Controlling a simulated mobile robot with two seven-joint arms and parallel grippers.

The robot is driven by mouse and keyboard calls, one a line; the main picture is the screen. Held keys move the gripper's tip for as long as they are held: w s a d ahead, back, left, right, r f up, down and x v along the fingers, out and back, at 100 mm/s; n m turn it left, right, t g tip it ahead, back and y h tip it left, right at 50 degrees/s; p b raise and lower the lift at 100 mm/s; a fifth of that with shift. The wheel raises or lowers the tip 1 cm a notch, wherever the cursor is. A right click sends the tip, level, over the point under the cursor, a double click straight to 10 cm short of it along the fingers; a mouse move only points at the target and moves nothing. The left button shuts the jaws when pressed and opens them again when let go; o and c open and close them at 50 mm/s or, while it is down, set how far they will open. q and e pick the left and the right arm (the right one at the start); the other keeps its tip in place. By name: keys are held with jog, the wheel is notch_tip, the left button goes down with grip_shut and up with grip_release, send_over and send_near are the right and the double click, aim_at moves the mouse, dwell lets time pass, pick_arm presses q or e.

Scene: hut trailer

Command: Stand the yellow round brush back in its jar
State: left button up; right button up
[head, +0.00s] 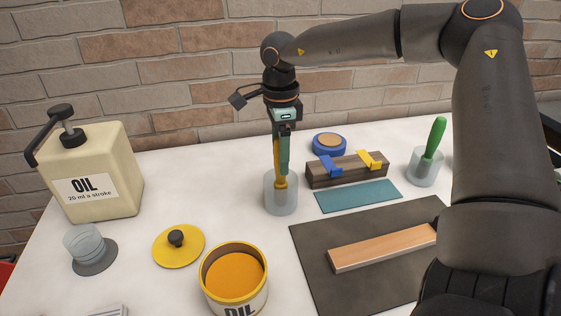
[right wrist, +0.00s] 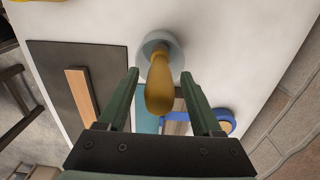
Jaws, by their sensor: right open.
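The yellow round brush (head: 277,149) stands nearly upright with its lower end in a clear jar (head: 281,205) near the middle of the table. In the right wrist view its yellow handle (right wrist: 160,85) rises out of the jar (right wrist: 176,52) toward the camera. My right gripper (head: 284,168) points down over the jar. Its fingers are open, one on each side of the handle, with gaps showing in the right wrist view (right wrist: 160,76). The brush's bristle end is hard to make out inside the jar. My left gripper is not in view.
A green-handled brush (head: 434,138) stands in another jar (head: 425,173) at right. A wooden block with clips (head: 346,175), blue round tin (head: 330,145), teal pad (head: 358,196) and dark mat (head: 311,248) lie nearby. An open oil tin (head: 238,300), yellow lid (head: 160,252) and oil can (head: 118,160) stand left.

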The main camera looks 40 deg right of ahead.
notch_tip(320, 180, up, 10)
jog(key=shift+f, duration=0.2)
